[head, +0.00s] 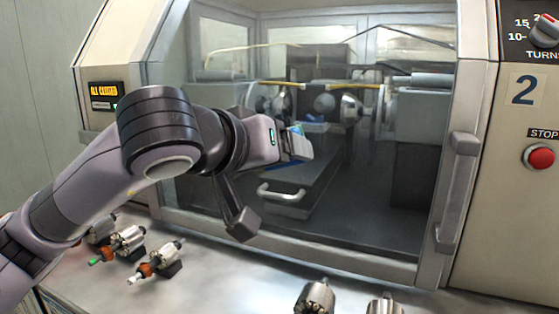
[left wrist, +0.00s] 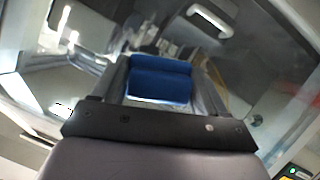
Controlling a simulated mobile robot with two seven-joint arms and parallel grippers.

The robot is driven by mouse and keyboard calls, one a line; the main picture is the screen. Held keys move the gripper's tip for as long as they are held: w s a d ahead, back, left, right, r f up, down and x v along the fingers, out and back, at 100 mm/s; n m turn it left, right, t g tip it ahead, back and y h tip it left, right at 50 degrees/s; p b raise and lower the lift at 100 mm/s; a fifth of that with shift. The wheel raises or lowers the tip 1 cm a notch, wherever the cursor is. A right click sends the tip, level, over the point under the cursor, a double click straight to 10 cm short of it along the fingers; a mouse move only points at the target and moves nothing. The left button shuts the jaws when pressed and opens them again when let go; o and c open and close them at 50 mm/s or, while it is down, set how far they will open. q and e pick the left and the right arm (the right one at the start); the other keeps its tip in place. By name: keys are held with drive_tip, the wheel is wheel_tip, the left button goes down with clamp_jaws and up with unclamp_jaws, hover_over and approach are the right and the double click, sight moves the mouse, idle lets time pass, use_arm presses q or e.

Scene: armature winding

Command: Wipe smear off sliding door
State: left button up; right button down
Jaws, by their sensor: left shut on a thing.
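The sliding door (head: 390,225) is a large clear pane in a grey metal frame, and it is closed across the machine's front. My left gripper (head: 299,145) is in front of the upper middle of the pane. It is shut on a blue pad, seen best in the left wrist view (left wrist: 160,80), where it sits between the two grey fingers. I cannot tell whether the pad touches the glass. I cannot make out a smear; the arm and gripper hide part of the pane. My right gripper is not in view.
A grey vertical handle (head: 455,195) is on the door's right edge. Several armatures (head: 128,240) lie on the metal ledge (head: 235,285) below, with others (head: 315,297) at its front. A red stop button (head: 538,157) is on the right panel. The pane's right part is unobstructed.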

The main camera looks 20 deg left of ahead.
use_arm(q)
drive_tip(key=shift+a+b, duration=0.5)
drive_tip(key=shift+a, duration=1.1)
drive_tip(key=shift+w+a+r, duration=0.6)
drive_tip(key=shift+a+r, duration=0.35)
drive_tip(key=shift+a, duration=4.85)
drive_tip(key=shift+s+d+f, duration=0.1)
drive_tip(key=shift+s+d, duration=0.1)
drive_tip(key=shift+d, duration=2.4)
drive_tip(key=shift+s+d+r, duration=0.1)
drive_tip(key=shift+s+d, duration=0.05)
drive_tip(key=shift+d, duration=2.4)
drive_tip(key=shift+s+d+f, duration=0.1)
drive_tip(key=shift+s+d, duration=0.1)
drive_tip(key=shift+d, duration=2.4)
